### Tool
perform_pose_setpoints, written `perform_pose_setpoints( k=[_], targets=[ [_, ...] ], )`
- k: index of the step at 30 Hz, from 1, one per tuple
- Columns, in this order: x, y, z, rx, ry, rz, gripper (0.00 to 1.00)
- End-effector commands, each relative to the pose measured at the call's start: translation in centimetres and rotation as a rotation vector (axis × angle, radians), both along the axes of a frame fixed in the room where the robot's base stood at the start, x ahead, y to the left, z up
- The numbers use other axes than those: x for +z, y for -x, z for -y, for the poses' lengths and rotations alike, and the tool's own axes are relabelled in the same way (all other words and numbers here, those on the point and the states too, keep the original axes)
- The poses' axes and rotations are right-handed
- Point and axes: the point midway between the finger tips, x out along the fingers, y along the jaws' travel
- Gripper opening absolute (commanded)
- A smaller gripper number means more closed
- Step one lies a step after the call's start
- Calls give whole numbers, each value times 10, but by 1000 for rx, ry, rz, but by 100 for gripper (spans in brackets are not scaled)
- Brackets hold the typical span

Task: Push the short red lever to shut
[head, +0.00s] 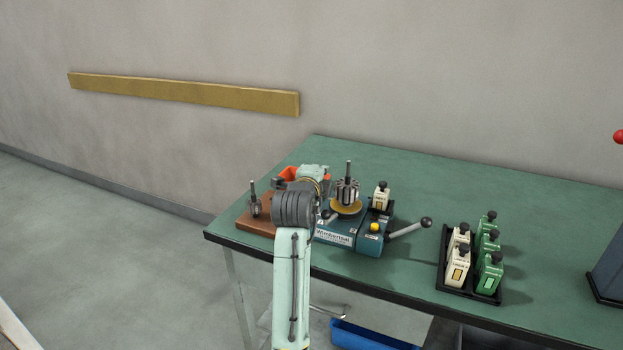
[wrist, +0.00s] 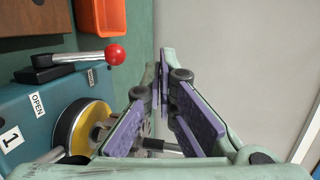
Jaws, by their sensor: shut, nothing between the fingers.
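The short red lever shows in the wrist view: a red ball knob (wrist: 116,54) on a silver rod running left to a black block. It sits at the edge of the teal winding machine (wrist: 32,118), with an "OPEN" label nearby. In the head view my arm hides the lever, and the machine (head: 333,238) stands on the bench. My gripper (wrist: 163,75), with purple pads, is shut and empty. Its fingertips appear to the right of the red knob in the wrist view, with a gap in the picture; the depth between them is unclear.
An orange bin (wrist: 100,15) lies beyond the lever. On the green bench (head: 405,175) are a brown wooden block (head: 247,222), a grey lever with a dark knob (head: 410,227), and a black tray (head: 474,290) of white and green parts. The bench's back middle is clear.

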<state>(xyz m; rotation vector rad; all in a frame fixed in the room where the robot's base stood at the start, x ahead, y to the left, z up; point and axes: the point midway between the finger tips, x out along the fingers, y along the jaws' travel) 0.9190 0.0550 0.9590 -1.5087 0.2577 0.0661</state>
Motion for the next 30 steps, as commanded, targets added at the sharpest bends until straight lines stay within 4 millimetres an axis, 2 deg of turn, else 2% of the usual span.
perform_pose_setpoints(
  k=[6,12,18,28,30],
  targets=[
    [37,34,0,-1,-2,6,0],
    [64,57,-1,-1,-2,3,0],
    [74,67,-1,-1,-1,1,0],
    [75,67,-1,-1,0,0,0],
    [78,69,-7,16,19,15,0]
  ],
)
